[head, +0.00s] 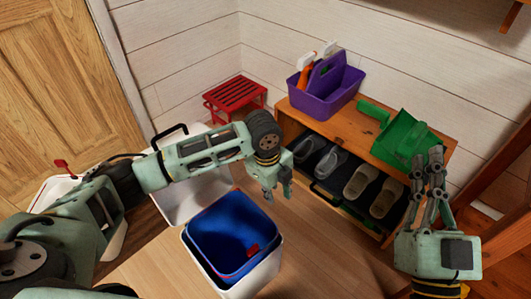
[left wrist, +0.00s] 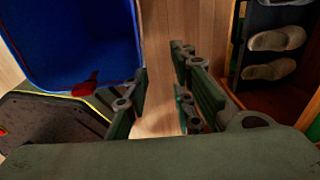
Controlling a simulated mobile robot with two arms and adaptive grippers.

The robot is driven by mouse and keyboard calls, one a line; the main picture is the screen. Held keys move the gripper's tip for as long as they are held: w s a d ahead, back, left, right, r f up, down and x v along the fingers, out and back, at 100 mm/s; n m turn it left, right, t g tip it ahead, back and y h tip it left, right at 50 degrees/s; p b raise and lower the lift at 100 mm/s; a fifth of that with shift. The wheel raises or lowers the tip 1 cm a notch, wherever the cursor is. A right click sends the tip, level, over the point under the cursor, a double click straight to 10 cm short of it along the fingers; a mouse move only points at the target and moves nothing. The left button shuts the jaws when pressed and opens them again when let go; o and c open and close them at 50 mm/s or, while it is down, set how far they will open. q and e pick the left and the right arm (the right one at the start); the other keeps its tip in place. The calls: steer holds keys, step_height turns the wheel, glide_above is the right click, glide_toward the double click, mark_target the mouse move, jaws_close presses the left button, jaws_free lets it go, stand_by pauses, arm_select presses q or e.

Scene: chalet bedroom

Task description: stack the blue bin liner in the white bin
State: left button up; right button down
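The blue bin liner (head: 225,226) sits inside the white bin (head: 262,276) at the lower middle of the head view, its rim near the bin's rim. A small red item (head: 253,250) shows inside the liner. In the left wrist view the liner (left wrist: 70,40) fills the upper left. My left gripper (head: 277,190) is just beyond the liner's upper right edge, pointing down. In the left wrist view its fingers (left wrist: 160,62) are apart with bare floor between them, beside the liner. My right gripper (head: 428,158) is open and empty, near the green dustpan.
A wooden shoe bench (head: 345,128) holds a purple caddy (head: 325,88) and a green dustpan (head: 402,140), with shoes below. A red stool (head: 235,97) stands by the wall. Another white container (head: 195,200) stands behind the bin. Floor (head: 325,255) is clear to the right.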

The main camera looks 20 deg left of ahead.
arm_select(q)
steer(key=d+r+n+t+h, duration=0.1)
steer(key=d+n+t+h, duration=0.25)
steer(key=d, duration=0.95)
steer(key=d+r+n+t+h, duration=0.2)
steer(key=r+n+t+h, duration=0.1)
steer(key=r, duration=0.3)
steer(key=d+r+n+t+h, duration=0.3)
steer(key=r+t, duration=0.1)
steer(key=r, duration=0.3)
steer(key=s+a+r+n+t+y, duration=0.2)
steer(key=s+a+r+n+t, duration=0.2)
steer(key=a+r, duration=0.4)
steer(key=s+a+r+n+t+y, duration=0.2)
steer(key=a+r+n+t, duration=0.4)
steer(key=r, duration=0.3)
steer(key=shift+s+a+r+t+y, duration=0.2)
steer(key=shift+s+a+t+y, duration=0.15)
steer(key=shift+s+a+t, duration=0.5)
steer(key=shift+s, duration=0.15)
